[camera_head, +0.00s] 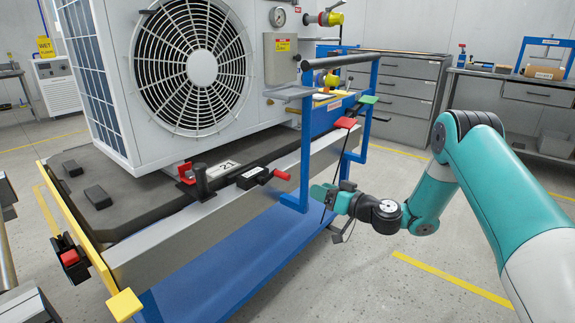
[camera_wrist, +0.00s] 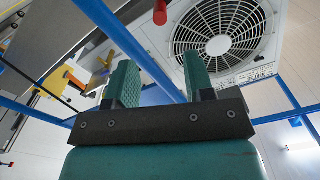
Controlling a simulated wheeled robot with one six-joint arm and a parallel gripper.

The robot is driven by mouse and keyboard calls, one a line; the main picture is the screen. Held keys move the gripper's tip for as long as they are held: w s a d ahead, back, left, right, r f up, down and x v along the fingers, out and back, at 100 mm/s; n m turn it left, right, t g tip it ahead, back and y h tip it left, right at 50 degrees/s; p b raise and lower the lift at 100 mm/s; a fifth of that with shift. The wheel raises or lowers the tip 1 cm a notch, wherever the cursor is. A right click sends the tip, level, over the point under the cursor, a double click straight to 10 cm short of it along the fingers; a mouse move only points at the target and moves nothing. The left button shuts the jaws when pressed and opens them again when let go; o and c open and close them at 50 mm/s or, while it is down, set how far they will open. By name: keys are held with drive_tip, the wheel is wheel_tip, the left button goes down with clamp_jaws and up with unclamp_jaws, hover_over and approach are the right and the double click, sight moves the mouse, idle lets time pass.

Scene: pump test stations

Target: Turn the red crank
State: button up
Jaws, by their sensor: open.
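The red crank (camera_head: 281,175) is a short red handle on a small black box (camera_head: 253,177) on the near side of the cart, beside the plate marked 21. My gripper (camera_head: 323,194) is to the right of it and slightly lower, apart from it. In the wrist view my gripper (camera_wrist: 160,72) shows two teal fingers spread apart with nothing between them. A small red piece (camera_wrist: 160,12) shows beyond the fingertips at the top; I cannot tell for sure if it is the crank.
The large white fan unit (camera_head: 202,69) stands on the cart. Grey drawers (camera_head: 405,92) stand behind. The floor (camera_head: 390,280) in front is clear.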

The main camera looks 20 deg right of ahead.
sight(288, 180)
drive_tip(key=b+x, duration=0.1)
drive_tip(key=x, duration=1.1)
clamp_jaws()
drive_tip(key=shift+f+m+b, duration=0.35)
drive_tip(key=shift+f+m, duration=0.05)
drive_tip(key=shift+m, duration=0.4)
